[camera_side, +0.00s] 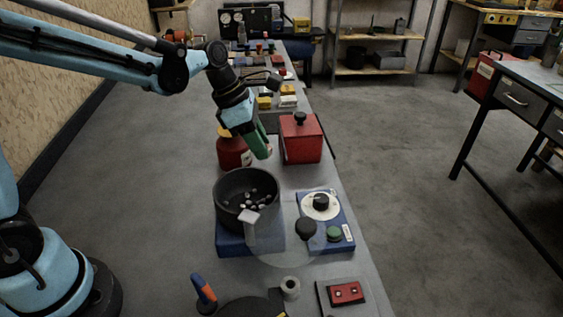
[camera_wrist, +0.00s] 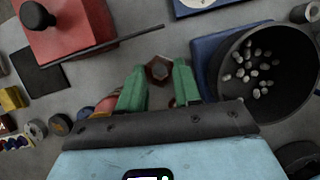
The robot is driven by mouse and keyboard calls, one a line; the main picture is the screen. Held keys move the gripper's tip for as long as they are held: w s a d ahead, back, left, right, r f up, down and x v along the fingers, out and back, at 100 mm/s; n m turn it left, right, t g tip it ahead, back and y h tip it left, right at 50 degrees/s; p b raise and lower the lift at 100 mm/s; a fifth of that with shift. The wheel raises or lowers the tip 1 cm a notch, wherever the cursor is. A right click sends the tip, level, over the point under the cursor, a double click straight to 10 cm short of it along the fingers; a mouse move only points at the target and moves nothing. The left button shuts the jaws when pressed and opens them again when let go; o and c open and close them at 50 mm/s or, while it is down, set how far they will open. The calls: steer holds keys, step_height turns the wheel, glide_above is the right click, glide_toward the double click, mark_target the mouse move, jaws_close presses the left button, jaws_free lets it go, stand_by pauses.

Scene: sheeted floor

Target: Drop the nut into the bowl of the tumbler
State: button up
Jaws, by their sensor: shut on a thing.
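My gripper (camera_side: 262,150) has green fingers and is above the bench, behind the tumbler in the side view. In the wrist view, my gripper (camera_wrist: 158,84) is shut on the nut (camera_wrist: 158,70), a brownish hexagonal piece between the fingertips. The nut cannot be made out in the side view. The tumbler's bowl (camera_side: 222,206) is black and round, open at the top, on a blue base (camera_side: 232,244). Several pale stones lie in it. The bowl also shows in the wrist view (camera_wrist: 222,92), to the right of my fingers and apart from them.
A red box with a black knob (camera_side: 301,140) stands behind and right of the bowl. A red container (camera_side: 232,154) stands behind the bowl, close to my gripper. A blue control panel (camera_side: 336,234) with dial and green button lies right of the bowl. A transparent, pale-ended piece stands before the bowl.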

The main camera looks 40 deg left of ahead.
steer(key=s+d+r, duration=0.7)
steer(key=s+r, duration=0.1)
steer(key=s, duration=0.3)
steer(key=shift+d+f, duration=0.15)
steer(key=shift+f, duration=2.85)
steer(key=o, duration=1.1)
steer(key=shift+o, duration=0.2)
steer(key=shift+s+r, duration=0.1)
steer(key=v, duration=1.2)
